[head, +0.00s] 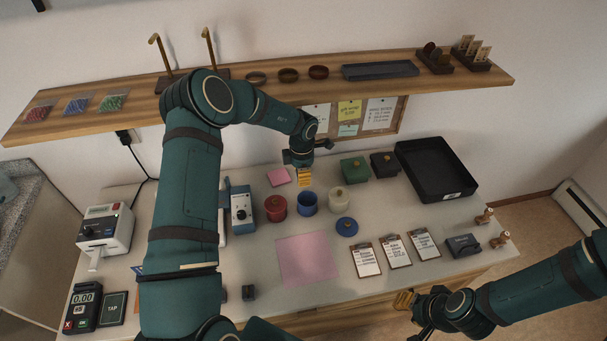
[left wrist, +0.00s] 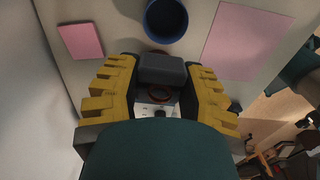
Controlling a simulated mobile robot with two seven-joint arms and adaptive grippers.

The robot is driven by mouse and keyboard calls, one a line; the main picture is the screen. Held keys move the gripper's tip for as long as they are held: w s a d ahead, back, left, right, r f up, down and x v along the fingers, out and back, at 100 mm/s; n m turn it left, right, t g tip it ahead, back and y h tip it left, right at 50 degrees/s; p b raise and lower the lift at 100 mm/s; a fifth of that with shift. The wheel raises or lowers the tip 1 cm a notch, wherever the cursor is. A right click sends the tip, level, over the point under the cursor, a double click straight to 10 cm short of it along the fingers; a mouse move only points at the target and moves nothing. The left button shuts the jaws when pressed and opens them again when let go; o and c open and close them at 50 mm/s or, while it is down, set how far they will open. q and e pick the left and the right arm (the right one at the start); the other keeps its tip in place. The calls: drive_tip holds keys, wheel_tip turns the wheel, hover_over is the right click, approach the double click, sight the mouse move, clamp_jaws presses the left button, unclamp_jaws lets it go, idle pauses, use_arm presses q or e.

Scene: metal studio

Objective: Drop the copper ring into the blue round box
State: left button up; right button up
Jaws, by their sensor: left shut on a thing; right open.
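The blue round box (head: 307,205) stands open on the table between a red and a white round box; its blue lid (head: 347,227) lies apart, to the right and nearer. My left gripper (head: 304,180) points down above the box's far side. In the left wrist view the blue box (left wrist: 166,20) is at the top, beyond the fingertips. The left gripper (left wrist: 158,78) is shut on the copper ring (left wrist: 150,96), a thin reddish loop mostly hidden between the yellow fingers. My right gripper (head: 412,315) is open at the table's front edge, partly cut off by the frame.
Lidded red (head: 275,209) and white (head: 338,200) round boxes flank the blue one closely. A blue-white device (head: 241,209) stands left, a black tray (head: 435,170) back right. A wooden shelf (head: 218,88) overhangs the back. A pink sheet (head: 308,259) lies flat in front.

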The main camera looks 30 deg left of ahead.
use_arm(q)
drive_tip(key=shift+s+f, duration=0.1)
drive_tip(key=shift+f, duration=0.45)
wheel_tip(320, 180, down, 5)
drive_tip(key=shift+r+b, duration=0.2)
drive_tip(key=shift+b, duration=0.55)
